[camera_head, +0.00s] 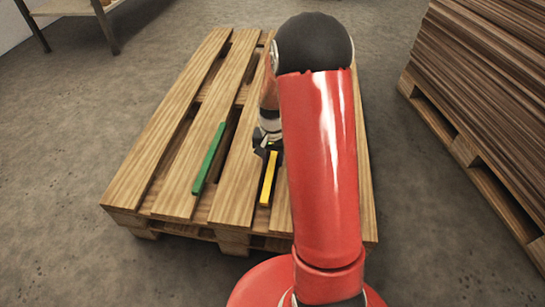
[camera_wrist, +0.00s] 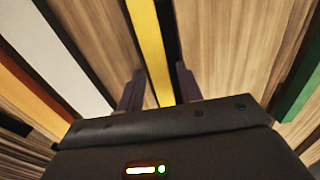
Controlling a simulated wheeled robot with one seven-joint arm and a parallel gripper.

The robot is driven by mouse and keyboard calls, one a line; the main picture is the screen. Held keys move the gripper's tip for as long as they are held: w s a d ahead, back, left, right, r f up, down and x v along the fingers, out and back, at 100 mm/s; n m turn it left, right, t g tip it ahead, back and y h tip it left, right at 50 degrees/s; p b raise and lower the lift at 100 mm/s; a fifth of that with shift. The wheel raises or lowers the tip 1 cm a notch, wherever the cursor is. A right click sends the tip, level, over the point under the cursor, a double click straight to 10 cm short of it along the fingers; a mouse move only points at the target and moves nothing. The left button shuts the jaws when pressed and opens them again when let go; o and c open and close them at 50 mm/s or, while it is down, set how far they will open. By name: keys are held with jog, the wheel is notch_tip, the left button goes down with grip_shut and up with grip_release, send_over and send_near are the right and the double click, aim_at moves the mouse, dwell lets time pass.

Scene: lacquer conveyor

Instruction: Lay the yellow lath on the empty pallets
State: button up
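The yellow lath (camera_head: 268,180) lies lengthwise on the slatted top of the wooden pallets (camera_head: 178,130). Its far end is at my gripper (camera_head: 268,150), and my red arm covers the pallet area to its right. In the wrist view the yellow lath (camera_wrist: 148,45) runs between the two fingers of my gripper (camera_wrist: 160,85). The fingers are apart, with a narrow gap showing beside the lath, so the gripper looks open around or just above it. I cannot tell whether the lath touches the slats all along.
A green lath (camera_head: 208,158) lies on the pallet left of the yellow one. In the wrist view, a white strip (camera_wrist: 62,55) and an orange strip (camera_wrist: 32,100) show at the left. A tall board stack (camera_head: 480,75) stands right, a table (camera_head: 70,8) at the back left.

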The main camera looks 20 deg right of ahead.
aim_at(272, 160)
jog(key=shift+o, duration=0.2)
notch_tip(272, 160, up, 12)
jog(key=p, duration=0.3)
jog(key=s+a+r+n+t, duration=0.3)
jog(key=s+a+r, duration=0.3)
jog(key=s+r, duration=0.55)
jog(key=s+a+r+n+t, duration=0.1)
jog(key=s+a+r+n, duration=0.1)
jog(key=s, duration=0.3)
jog(key=s+a+r+n+t, duration=0.1)
jog(key=s+a+r, duration=0.1)
jog(key=s, duration=0.4)
jog(key=shift+n+t, duration=0.3)
jog(key=shift+n, duration=0.1)
jog(key=shift+r, duration=0.15)
notch_tip(272, 160, up, 8)
jog(key=p, duration=0.7)
jog(key=shift+f, duration=0.2)
